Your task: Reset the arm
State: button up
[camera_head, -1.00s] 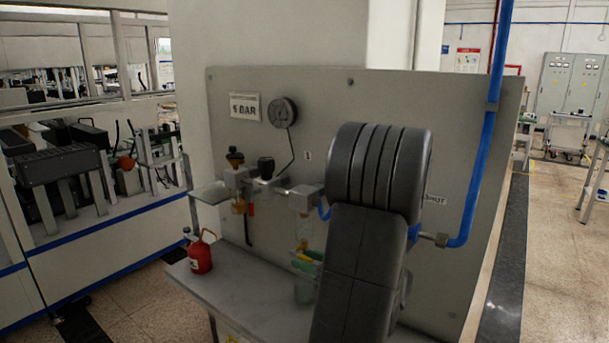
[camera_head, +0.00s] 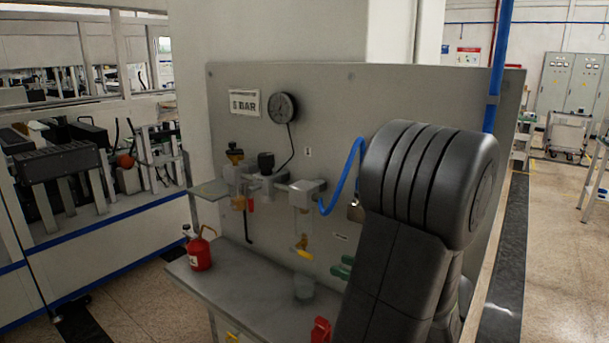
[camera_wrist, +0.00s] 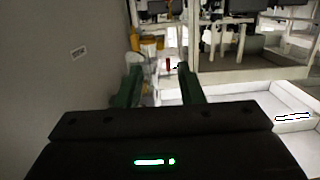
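My arm fills the right middle of the head view and hides part of the panel behind it. My gripper's green fingers (camera_head: 344,267) show only partly there, beside the arm and above the shelf. In the wrist view my gripper (camera_wrist: 161,80) has its two green fingers well apart, with nothing seen held between them. A small red thing (camera_wrist: 168,65) and pale, blurred items lie beyond the fingertips.
A grey panel (camera_head: 330,110) carries a gauge (camera_head: 283,107), regulators and a blue hose (camera_head: 350,175). The shelf (camera_head: 245,285) below holds a red oil can (camera_head: 200,252) and a clear cup (camera_head: 304,287). Open floor (camera_head: 560,240) lies at right.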

aim_at(312, 257)
jog(key=p+x, duration=0.1)
jog(key=x, duration=1)
jog(key=shift+s, duration=0.1)
jog(key=shift+f+b, duration=0.5)
jog(key=shift+b, duration=0.1)
jog(key=shift+d+f+t+y+b, duration=0.1)
jog(key=shift+f+t+y+b, duration=0.15)
jog(key=shift+y+b, duration=0.45)
jog(key=s+d+r+t+h+b, duration=0.1)
jog(key=s+d+h, duration=0.1)
jog(key=s+d, duration=0.5)
jog(key=d, duration=0.3)
jog(key=shift+s+b, duration=0.3)
jog(key=shift+s, duration=0.05)
jog(key=shift+r+t, duration=0.1)
jog(key=shift+t, duration=0.15)
